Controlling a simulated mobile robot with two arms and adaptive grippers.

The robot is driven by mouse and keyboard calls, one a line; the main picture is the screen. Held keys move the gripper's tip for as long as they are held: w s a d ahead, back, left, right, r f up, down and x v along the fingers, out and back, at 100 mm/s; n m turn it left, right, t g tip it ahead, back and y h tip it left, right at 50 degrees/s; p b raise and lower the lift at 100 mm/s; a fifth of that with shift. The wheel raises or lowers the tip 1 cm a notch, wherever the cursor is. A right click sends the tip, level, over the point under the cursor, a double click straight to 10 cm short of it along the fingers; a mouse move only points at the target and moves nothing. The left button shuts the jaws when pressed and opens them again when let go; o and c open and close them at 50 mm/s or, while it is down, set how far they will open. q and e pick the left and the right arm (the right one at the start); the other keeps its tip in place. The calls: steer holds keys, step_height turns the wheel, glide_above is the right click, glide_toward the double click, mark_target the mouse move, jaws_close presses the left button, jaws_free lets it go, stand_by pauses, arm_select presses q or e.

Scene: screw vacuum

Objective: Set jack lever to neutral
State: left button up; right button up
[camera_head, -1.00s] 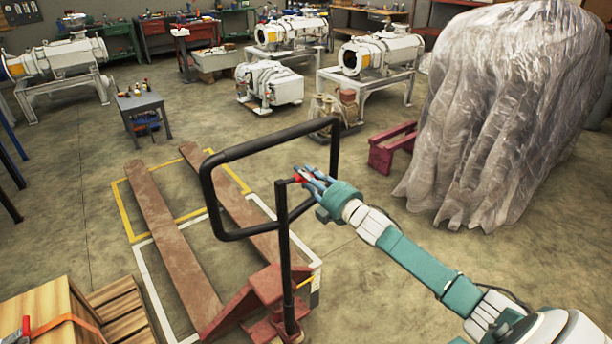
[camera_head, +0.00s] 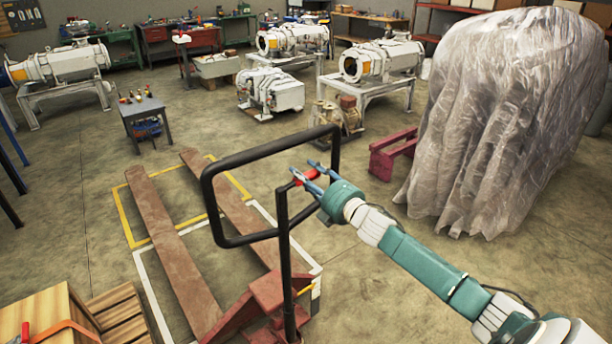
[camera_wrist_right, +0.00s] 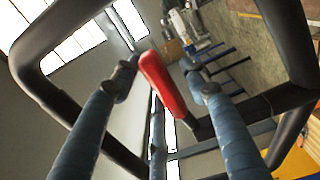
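The pallet jack has rusty red forks (camera_head: 170,240) on the floor and a black looped handle (camera_head: 208,195) on an upright post. A small red lever (camera_head: 307,176) sticks out at the top of the post, inside the handle loop; it also shows in the right wrist view (camera_wrist_right: 162,84). My right gripper (camera_head: 305,175) is at the lever, its blue fingers spread on either side of it. In the right wrist view the fingers (camera_wrist_right: 162,78) are open, with visible gaps to the lever. Contact cannot be made out. My left gripper is not in view.
The black handle loop surrounds the space around my right fingers. A wooden crate (camera_head: 45,315) stands at the lower left, a small grey table (camera_head: 143,105) behind the forks. A plastic-covered bulk (camera_head: 500,120) and red stand (camera_head: 390,155) are at right.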

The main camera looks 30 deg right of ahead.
steer(key=shift+s, duration=0.1)
steer(key=s, duration=1.2)
steer(key=shift+d, duration=0.4)
steer(key=shift+w, duration=0.1)
